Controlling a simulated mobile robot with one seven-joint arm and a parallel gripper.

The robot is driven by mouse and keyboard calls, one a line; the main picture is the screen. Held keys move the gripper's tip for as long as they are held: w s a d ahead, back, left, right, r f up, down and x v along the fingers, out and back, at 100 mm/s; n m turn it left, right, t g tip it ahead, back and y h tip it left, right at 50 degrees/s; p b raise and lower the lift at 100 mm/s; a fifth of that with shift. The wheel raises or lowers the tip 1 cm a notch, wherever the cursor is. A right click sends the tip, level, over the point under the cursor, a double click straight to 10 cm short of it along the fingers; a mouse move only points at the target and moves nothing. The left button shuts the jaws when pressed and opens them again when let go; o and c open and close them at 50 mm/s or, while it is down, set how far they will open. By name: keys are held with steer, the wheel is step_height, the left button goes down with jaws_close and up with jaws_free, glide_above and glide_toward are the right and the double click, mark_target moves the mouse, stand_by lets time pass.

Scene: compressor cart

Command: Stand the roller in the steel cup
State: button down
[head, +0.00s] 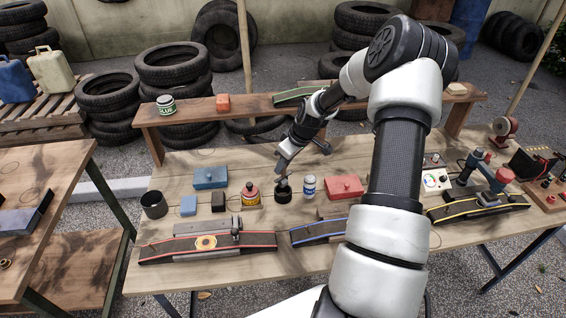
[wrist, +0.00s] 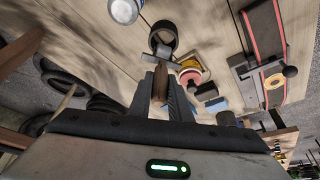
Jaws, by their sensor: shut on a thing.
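My gripper (head: 283,177) is low over the middle of the table, in front of the shelf. In the wrist view its fingers (wrist: 164,80) are shut on a slim brown piece, which I take for the roller (wrist: 160,84). In the head view the roller is too small and covered to make out. A dark grey open-topped cup (head: 153,204), which looks like the steel cup, stands at the table's left end, well left of my gripper. A grey cylinder that looks like it shows in the wrist view (wrist: 227,118). A black round thing (head: 283,194) is just below my gripper.
Blue (head: 210,178) and red (head: 345,187) boxes stand nearby. A red-edged track (head: 207,247) lies in front. A raised shelf (head: 190,117) runs behind.

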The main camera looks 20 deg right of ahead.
mark_target(283, 177)
steer(key=shift+f+b, duration=1.7)
steer(key=shift+f, duration=0.75)
steer(key=shift+f+b, duration=0.5)
steer(key=shift+b, duration=0.2)
steer(key=c, duration=1.1)
jaws_free()
steer(key=shift+r+p, duration=1.95)
steer(key=shift+r, duration=1.55)
steer(key=shift+r, duration=0.1)
